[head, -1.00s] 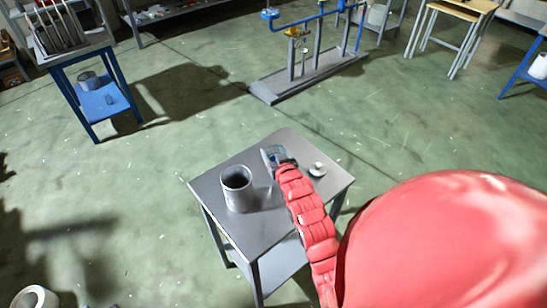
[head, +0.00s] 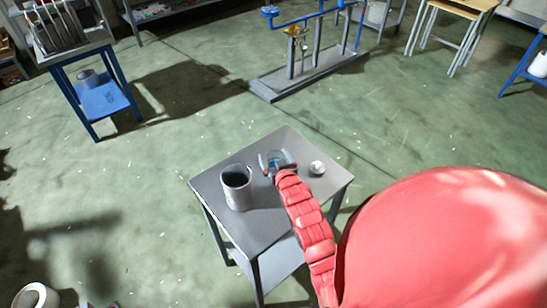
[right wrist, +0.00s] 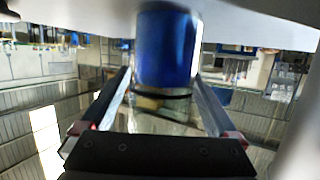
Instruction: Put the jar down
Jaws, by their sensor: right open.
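The jar is a small glass vessel with blue in it; it shows in the right wrist view (right wrist: 167,50), upside down in the picture, its far end against the pale table surface. My right gripper (head: 277,162) is open over the small grey table (head: 270,222). In the right wrist view its fingers (right wrist: 160,95) stand on either side of the jar, with gaps visible at both sides. In the head view only a little blue shows between the fingers; the hand hides most of the jar. My left gripper is not in view.
A grey open cylinder (head: 237,188) stands on the table left of my right gripper. A small white round object (head: 317,168) lies to the right. The table's back is clear. A blue-legged table (head: 100,100) stands far left, and a pipe stand (head: 310,73) stands behind.

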